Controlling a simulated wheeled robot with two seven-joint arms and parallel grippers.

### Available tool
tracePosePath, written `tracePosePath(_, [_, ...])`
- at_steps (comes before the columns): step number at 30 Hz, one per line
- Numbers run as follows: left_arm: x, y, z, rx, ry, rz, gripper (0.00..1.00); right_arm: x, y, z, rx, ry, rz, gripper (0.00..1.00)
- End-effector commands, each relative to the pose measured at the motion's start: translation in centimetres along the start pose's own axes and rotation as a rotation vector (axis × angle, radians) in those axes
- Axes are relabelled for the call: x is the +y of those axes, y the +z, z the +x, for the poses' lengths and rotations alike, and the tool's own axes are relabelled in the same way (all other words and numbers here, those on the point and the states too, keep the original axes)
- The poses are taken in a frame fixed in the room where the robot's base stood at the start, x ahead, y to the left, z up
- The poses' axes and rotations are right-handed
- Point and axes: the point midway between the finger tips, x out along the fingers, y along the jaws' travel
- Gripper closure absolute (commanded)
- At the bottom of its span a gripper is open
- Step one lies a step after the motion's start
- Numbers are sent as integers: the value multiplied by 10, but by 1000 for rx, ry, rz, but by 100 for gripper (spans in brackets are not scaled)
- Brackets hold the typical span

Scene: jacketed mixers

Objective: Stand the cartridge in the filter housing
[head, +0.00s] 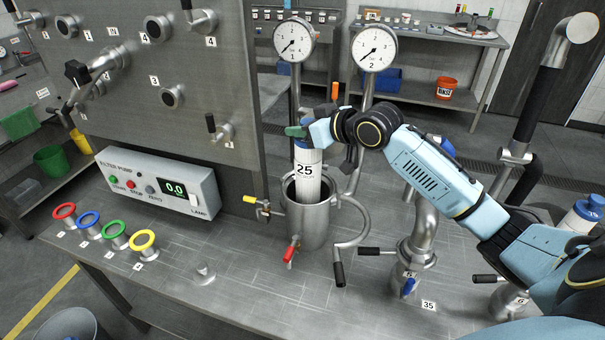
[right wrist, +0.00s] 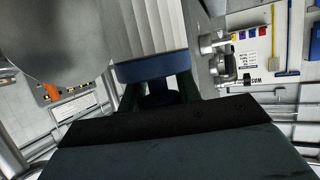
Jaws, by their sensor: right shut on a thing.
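The white cartridge (head: 308,171), marked 25, is upright in the head view. Its lower end is within the open mouth of the steel filter housing (head: 306,227), and the front rim hides its bottom. I cannot tell whether it touches the housing floor. My right gripper (head: 297,131) is shut on the cartridge's top end. In the right wrist view the cartridge's white body (right wrist: 155,28) and blue end cap (right wrist: 152,68) show between the green fingers (right wrist: 156,95). My left gripper is not in view.
Two pressure gauges (head: 294,40) (head: 374,49) stand behind the housing. A red-handled valve (head: 291,249) and a curved pipe handle (head: 352,240) stick out around it. The filter pump box (head: 160,182) and coloured rings (head: 143,240) are at left. The front bench is mostly clear.

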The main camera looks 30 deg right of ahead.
Motion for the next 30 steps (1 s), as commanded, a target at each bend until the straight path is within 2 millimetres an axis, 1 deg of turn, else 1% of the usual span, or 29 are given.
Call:
tracePosePath(1, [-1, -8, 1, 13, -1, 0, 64, 0, 15, 6, -3, -1, 3, 100])
tracePosePath(3, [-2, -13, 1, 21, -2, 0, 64, 0, 32, 13, -2, 0, 3, 100])
tracePosePath(6, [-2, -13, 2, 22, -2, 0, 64, 0, 54, 22, -1, 0, 2, 100])
tracePosePath(9, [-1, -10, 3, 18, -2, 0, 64, 0, 70, 28, 0, 0, 2, 100])
tracePosePath(17, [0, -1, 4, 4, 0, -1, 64, 0, 88, 36, 1, 1, -1, 100])
tracePosePath(21, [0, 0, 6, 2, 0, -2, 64, 0, 108, 44, -1, 0, 1, 100])
tracePosePath(24, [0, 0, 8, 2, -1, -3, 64, 0, 120, 49, 0, 1, -1, 100])
tracePosePath(30, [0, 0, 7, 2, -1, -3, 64, 0, 120, 49, 2, 1, -2, 100])
